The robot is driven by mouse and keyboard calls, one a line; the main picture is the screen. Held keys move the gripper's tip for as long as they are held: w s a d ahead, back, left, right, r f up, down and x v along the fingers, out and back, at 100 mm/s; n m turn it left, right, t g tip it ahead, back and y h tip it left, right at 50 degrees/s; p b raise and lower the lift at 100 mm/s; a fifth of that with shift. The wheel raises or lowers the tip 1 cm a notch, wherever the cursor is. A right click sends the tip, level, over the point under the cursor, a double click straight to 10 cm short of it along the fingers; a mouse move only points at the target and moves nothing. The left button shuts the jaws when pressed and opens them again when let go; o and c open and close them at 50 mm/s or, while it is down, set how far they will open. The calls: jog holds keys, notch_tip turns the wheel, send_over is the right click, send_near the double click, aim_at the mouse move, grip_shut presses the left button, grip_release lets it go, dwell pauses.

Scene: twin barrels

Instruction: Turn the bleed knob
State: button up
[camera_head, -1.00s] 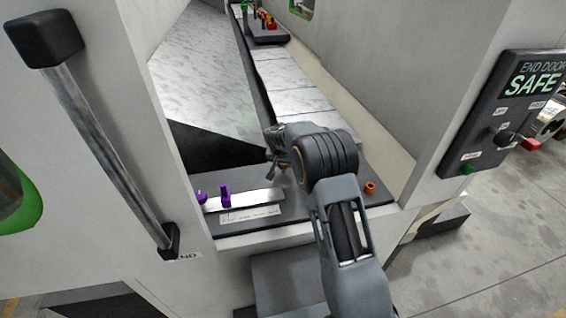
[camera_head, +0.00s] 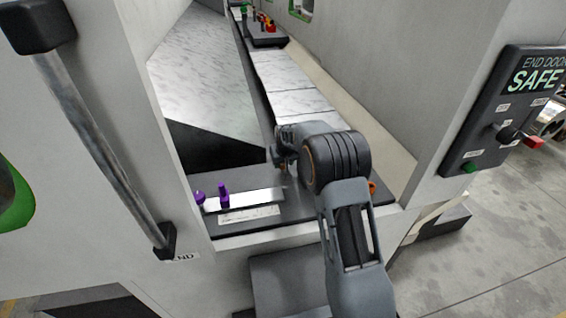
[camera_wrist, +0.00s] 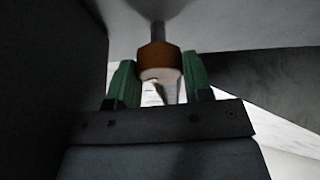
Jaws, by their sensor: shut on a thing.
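An orange-brown knob (camera_wrist: 158,62) on a grey stem shows in the wrist view. My gripper (camera_wrist: 157,78) has its two green fingers on either side of it, shut on it. In the head view, my gripper (camera_head: 281,160) is over the dark ledge inside the door opening, pointing down.
Another orange part (camera_head: 373,188) is partly behind my arm on the right of the ledge. Two purple knobs stand by a metal plate (camera_head: 262,199) on the left. A door handle (camera_head: 115,160) is at left. A control panel (camera_head: 505,115) reading "SAFE" is at right.

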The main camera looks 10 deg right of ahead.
jog(key=shift+r, duration=0.1)
jog(key=o, duration=0.9)
jog(key=b+v, duration=0.2)
jog(key=v, duration=1.1)
jog(key=shift+s+a+r+b, duration=0.1)
jog(key=shift+r+b, duration=0.25)
